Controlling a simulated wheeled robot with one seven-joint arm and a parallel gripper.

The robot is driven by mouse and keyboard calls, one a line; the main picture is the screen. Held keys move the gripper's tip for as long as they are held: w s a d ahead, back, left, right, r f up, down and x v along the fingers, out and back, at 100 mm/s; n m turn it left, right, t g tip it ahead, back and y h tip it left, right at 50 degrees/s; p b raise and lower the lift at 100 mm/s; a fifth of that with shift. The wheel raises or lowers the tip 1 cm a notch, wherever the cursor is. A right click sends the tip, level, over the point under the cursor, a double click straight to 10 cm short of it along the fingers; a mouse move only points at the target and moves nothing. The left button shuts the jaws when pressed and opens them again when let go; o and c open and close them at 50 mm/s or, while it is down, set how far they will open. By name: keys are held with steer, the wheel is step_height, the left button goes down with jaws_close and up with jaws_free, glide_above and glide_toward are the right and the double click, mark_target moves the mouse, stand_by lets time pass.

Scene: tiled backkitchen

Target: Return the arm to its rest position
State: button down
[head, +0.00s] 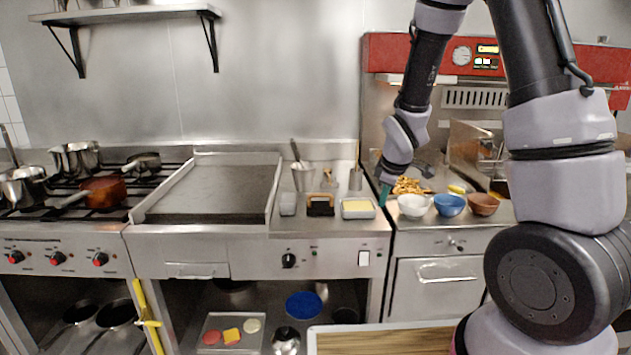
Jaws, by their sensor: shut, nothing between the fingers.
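My arm rises from the right side of the head view, bends above the top edge and comes down again over the counter. My gripper (384,194) points downward, with teal fingertips that look closed and empty. It is beside the white bowl (413,206), just to its left, and in front of a pile of fries (409,186). I cannot tell from this view whether the fingertips touch the counter.
A blue bowl (449,205) and a brown bowl (484,204) stand right of the white one. A tray of yellow food (358,208) is left of my gripper. A flat griddle (212,190) and a stove with pots (76,159) are further left. A wooden board (385,343) is in front.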

steer(key=s+d+r+m, duration=0.2)
steer(key=s+r+m, duration=0.2)
steer(key=r, duration=0.4)
steer(key=s+d+r+m, duration=0.2)
steer(key=s+r+m, duration=0.15)
steer(key=r, duration=0.45)
steer(key=s+r+m+t+y, duration=0.1)
steer(key=s+r+m+t, duration=0.1)
steer(key=s+r+m, duration=0.7)
steer(key=s+r, duration=0.2)
steer(key=s, duration=0.3)
steer(key=shift+s+y, duration=0.35)
steer(key=shift+y, duration=0.05)
